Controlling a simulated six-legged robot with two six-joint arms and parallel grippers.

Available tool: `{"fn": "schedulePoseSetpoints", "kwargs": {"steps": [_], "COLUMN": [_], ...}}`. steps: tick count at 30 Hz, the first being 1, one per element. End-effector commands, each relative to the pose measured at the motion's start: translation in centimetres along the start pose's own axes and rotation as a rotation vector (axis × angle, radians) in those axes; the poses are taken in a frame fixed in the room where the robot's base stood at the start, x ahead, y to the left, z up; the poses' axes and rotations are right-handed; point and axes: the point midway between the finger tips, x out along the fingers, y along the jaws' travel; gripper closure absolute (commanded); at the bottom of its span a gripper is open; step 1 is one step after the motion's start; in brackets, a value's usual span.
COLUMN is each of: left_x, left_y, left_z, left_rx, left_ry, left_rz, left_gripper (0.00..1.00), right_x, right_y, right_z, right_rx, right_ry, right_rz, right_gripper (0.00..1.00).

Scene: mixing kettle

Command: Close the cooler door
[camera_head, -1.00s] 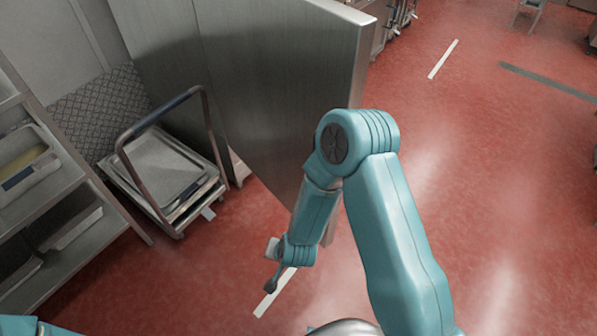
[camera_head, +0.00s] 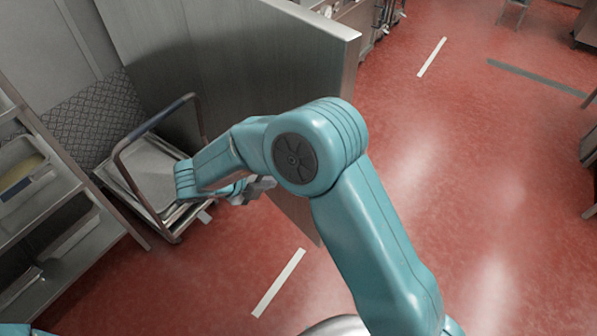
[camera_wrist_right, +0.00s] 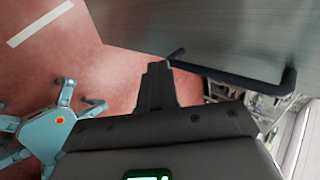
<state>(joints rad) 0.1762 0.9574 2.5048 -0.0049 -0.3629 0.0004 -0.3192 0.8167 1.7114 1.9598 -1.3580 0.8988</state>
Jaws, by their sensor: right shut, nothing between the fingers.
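The cooler door (camera_head: 270,75) is a tall grey metal panel that stands open, out over the red floor in the head view. My right gripper (camera_head: 264,185) is in front of its lower part, partly behind my own arm. In the right wrist view the door (camera_wrist_right: 215,28) fills the top right and carries a dark bar handle (camera_wrist_right: 235,79). My right gripper (camera_wrist_right: 160,72) is shut and empty there, its tips close to the handle's left end. I cannot tell whether they touch. My left gripper is out of view.
A cart (camera_head: 155,172) with a dark push bar stands left of the door. A metal shelf rack (camera_head: 85,235) with trays is at the far left. The red floor (camera_head: 440,200) to the right is mostly clear.

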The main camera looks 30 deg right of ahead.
Motion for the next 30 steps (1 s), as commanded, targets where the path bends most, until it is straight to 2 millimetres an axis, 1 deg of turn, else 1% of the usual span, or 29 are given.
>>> {"fn": "schedulePoseSetpoints", "kwargs": {"steps": [2, 5, 8, 12, 17, 18, 21, 25, 30], "left_x": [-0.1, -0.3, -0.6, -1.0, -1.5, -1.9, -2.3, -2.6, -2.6], "left_y": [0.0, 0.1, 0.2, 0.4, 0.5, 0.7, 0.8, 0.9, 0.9], "left_z": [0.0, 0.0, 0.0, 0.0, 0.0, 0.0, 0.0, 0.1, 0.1], "left_rx": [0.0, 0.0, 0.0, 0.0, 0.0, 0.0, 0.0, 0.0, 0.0], "left_ry": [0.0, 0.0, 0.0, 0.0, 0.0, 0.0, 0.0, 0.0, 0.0], "left_rz": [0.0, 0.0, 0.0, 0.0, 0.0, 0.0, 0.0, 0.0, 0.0], "left_gripper": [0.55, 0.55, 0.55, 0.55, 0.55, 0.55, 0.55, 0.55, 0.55], "right_x": [0.2, 1.6, 3.6, 6.7, 10.0, 10.4, 11.4, 12.4, 12.8], "right_y": [0.0, 0.0, 0.0, 0.0, 0.1, -0.7, -1.7, -2.4, -2.6], "right_z": [-0.2, -0.2, -0.2, -0.3, -0.3, -0.3, -0.3, -0.3, -0.3], "right_rx": [0.013, 0.011, 0.009, 0.008, 0.007, 0.011, 0.01, 0.009, 0.008], "right_ry": [0.012, 0.013, 0.014, 0.015, 0.012, 0.012, 0.011, 0.009, 0.008], "right_rz": [0.004, 0.004, 0.004, 0.004, 0.005, 0.005, 0.005, 0.005, 0.005], "right_gripper": [1.0, 1.0, 1.0, 1.0, 1.0, 1.0, 1.0, 1.0, 1.0]}}
